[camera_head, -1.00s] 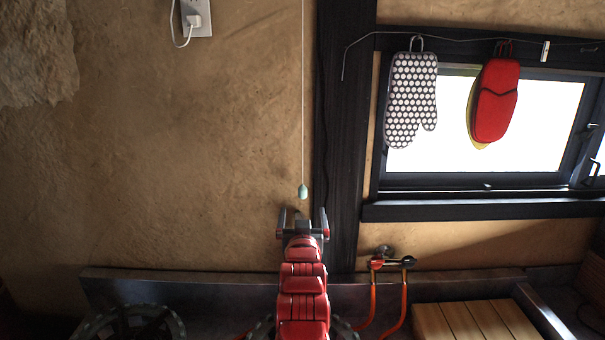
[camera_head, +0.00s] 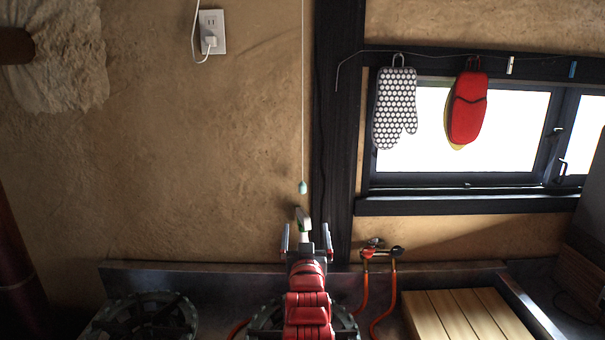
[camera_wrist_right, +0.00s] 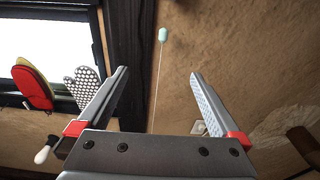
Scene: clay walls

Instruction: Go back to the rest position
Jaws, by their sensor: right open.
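My right gripper (camera_head: 306,232) is red and grey and points up at the wall from the bottom middle of the head view. A thin pull cord with a pale green knob (camera_head: 303,187) hangs above the gripper in the head view. The knob also shows beyond the fingers in the wrist view (camera_wrist_right: 163,34), free of them. A small white and green piece (camera_head: 303,226) shows by the fingers; I cannot tell what it is. My left gripper is out of view.
A dark post (camera_head: 338,130) stands beside the cord. A dotted mitt (camera_head: 396,105) and a red mitt (camera_head: 468,108) hang before the window (camera_head: 515,130). Below are a burner (camera_head: 145,318), a tap with orange hoses (camera_head: 374,252) and a slatted wooden board (camera_head: 462,315). A socket (camera_head: 212,32) is upper left.

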